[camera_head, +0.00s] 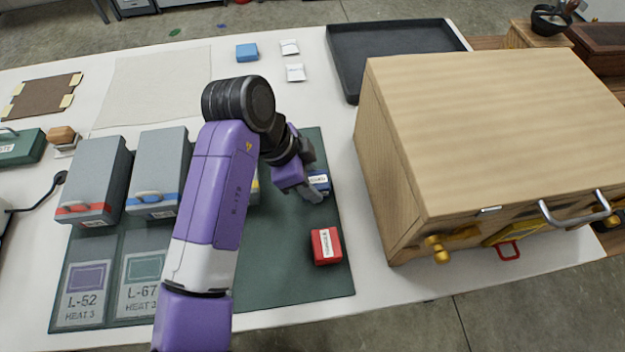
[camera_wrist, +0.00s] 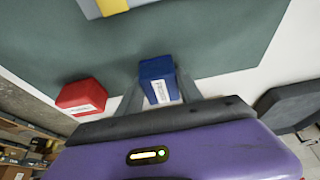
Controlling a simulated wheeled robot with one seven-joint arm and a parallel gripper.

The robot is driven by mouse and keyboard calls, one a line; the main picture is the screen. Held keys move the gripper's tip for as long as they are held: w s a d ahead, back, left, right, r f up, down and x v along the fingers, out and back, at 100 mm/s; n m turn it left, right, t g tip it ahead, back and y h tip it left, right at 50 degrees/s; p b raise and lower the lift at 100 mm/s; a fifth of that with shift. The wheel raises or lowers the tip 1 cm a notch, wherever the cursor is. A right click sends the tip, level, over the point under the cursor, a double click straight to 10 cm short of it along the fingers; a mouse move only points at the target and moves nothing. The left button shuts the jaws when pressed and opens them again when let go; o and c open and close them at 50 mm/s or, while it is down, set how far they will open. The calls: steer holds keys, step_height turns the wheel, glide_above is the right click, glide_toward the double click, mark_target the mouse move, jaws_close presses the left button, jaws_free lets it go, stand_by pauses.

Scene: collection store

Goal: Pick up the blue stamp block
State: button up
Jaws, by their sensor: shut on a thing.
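The blue stamp block (camera_head: 319,181) is a small dark blue block with a white label. It sits at the right edge of the dark green mat (camera_head: 300,283) in the head view. My gripper (camera_head: 305,190) is over it, and its fingers hide part of the block. In the wrist view the blue stamp block (camera_wrist: 158,80) lies between the two fingers of my gripper (camera_wrist: 158,92), which are shut on its sides. I cannot tell whether the block is clear of the mat.
A red labelled block (camera_head: 326,246) lies nearby on the mat. A large wooden cabinet (camera_head: 385,170) stands close on the right. Grey boxes (camera_head: 160,165) stand on the left of the mat. A black tray (camera_head: 345,75) lies behind on the white table.

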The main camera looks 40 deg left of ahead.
mark_target(311, 180)
step_height(311, 180, up, 20)
steer(key=shift+b, duration=0.4)
